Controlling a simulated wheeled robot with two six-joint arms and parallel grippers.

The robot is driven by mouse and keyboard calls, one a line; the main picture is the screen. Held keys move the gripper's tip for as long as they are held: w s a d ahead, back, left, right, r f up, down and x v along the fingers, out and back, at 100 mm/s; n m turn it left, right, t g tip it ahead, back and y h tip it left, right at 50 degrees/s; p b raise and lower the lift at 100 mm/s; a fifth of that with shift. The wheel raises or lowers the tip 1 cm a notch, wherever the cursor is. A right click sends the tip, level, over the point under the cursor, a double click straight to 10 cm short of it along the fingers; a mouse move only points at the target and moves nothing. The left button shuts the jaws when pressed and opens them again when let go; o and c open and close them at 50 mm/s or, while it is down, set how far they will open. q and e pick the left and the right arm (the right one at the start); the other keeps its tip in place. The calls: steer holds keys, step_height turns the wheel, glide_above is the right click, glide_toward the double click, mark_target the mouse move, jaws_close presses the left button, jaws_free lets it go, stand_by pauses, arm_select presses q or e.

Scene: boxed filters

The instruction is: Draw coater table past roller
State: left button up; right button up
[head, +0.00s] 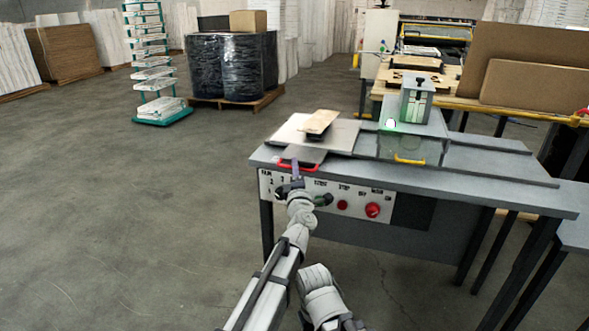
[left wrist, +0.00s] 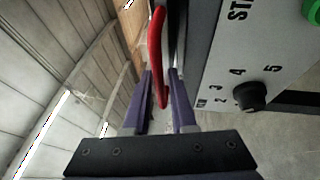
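The coater bench (head: 470,190) carries a flat light plate (head: 342,137) at its left, with a brown board (head: 321,121) on top. A red handle (head: 299,167) sits on the plate's front edge. It also shows in the left wrist view (left wrist: 157,50). My left gripper (head: 294,176) is at this handle, in front of the bench. In the left wrist view its two purple fingers (left wrist: 162,98) are apart, with the lower end of the handle between them; contact is not clear. A grey upright unit (head: 416,103) stands right of the plate. I cannot make out a roller. My right gripper is not in view.
The front panel has a black knob (left wrist: 250,96), a green button (head: 322,200) and red buttons (head: 372,210) close to my left gripper. A yellow handle (head: 409,160) is further right. Wrapped drums (head: 240,68) on a pallet stand behind.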

arm_select(q)
jaws_close()
stand_by(1.0)
